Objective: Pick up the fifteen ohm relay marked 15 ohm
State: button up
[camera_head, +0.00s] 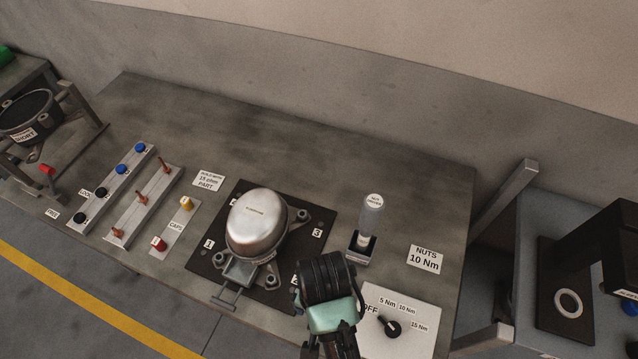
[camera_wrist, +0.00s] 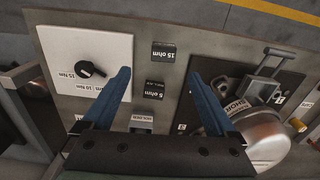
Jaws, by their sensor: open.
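The relay marked 15 ohm (camera_wrist: 163,52) is a small dark block with a white label, on the bench in the upper middle of the wrist view. My gripper (camera_wrist: 159,74) is open, its two blue fingers spread wide. The relay shows in the gap between them, just beyond the fingertips, and nothing is held. In the head view my gripper (camera_head: 328,300) is at the bench's front, right of the compressor, and hides the relay there.
The silver compressor (camera_head: 257,222) stands on a black plate (camera_head: 322,218). The bench's back is clear.

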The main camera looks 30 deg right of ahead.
jog(key=f, duration=0.6)
jog(key=f+p, duration=0.1)
jog(key=f, duration=0.3)
jog(key=shift+w, duration=0.4)
jog(key=shift+r, duration=0.1)
jog(key=c, duration=1.5)
